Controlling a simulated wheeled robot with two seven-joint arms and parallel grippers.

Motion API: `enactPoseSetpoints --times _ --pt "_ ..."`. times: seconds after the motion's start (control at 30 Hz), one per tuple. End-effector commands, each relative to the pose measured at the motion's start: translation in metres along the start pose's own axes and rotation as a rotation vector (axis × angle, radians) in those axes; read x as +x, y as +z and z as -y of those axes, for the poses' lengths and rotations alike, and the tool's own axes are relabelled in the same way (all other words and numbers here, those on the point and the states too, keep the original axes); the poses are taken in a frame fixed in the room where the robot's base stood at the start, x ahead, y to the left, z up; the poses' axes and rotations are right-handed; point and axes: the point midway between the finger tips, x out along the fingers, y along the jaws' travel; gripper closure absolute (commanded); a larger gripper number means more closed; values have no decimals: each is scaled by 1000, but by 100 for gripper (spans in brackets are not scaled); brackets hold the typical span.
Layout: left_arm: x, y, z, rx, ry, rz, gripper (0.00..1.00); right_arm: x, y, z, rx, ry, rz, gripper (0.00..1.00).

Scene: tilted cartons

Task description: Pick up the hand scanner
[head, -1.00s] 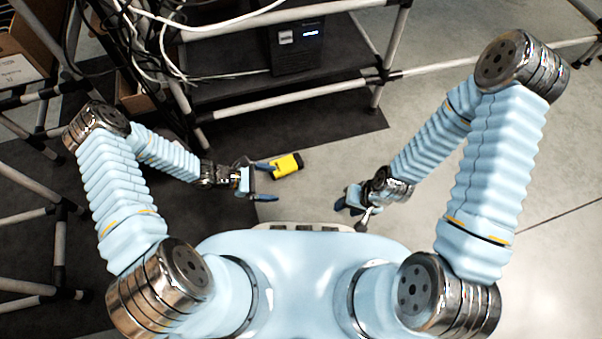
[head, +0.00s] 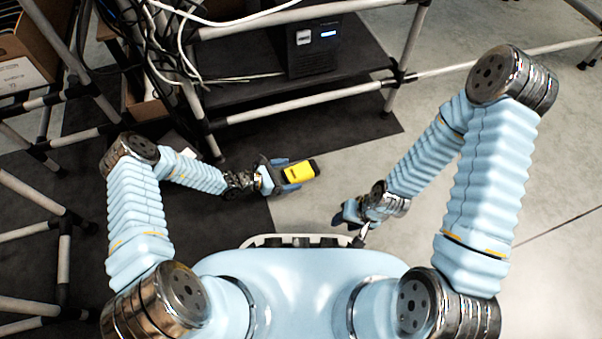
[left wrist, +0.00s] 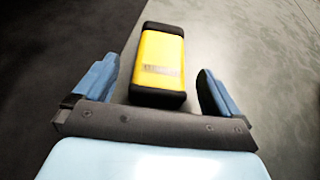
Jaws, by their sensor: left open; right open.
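The hand scanner (head: 300,172) is yellow with black ends. In the left wrist view the scanner (left wrist: 160,62) is between and ahead of the two blue fingers, with a gap on each side. My left gripper (head: 287,175) is open around its near end and empty; it also shows in the left wrist view (left wrist: 157,85). My right gripper (head: 350,217) is open and empty, well to the right of the scanner.
A rack of pale pipes (head: 300,104) with a dark shelf stands ahead, holding a black box (head: 312,45) with a lit display. Cables (head: 175,45) hang at the upper left near a carton (head: 25,60). The grey floor at right is open.

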Motion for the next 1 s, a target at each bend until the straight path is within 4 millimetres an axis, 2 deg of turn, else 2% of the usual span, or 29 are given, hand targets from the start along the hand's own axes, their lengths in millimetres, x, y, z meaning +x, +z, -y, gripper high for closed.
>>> enactPoseSetpoints --times 0.03,0.13,0.37,0.8,0.83,1.0 --pt "11 -2 1 1 -2 1 2 6 0 -2 0 0 -1 57" --pt "23 -2 1 2 -2 0 2 8 0 -3 0 0 -1 57" --pt "24 0 0 1 -1 -1 2 7 0 -3 0 0 -2 57" --pt "24 1 0 1 -1 1 70 7 0 -3 0 0 -2 57" --pt "24 1 1 1 -1 1 73 7 0 -3 0 0 -2 57" --pt "24 1 0 1 -1 1 73 7 0 -3 0 0 -2 57"
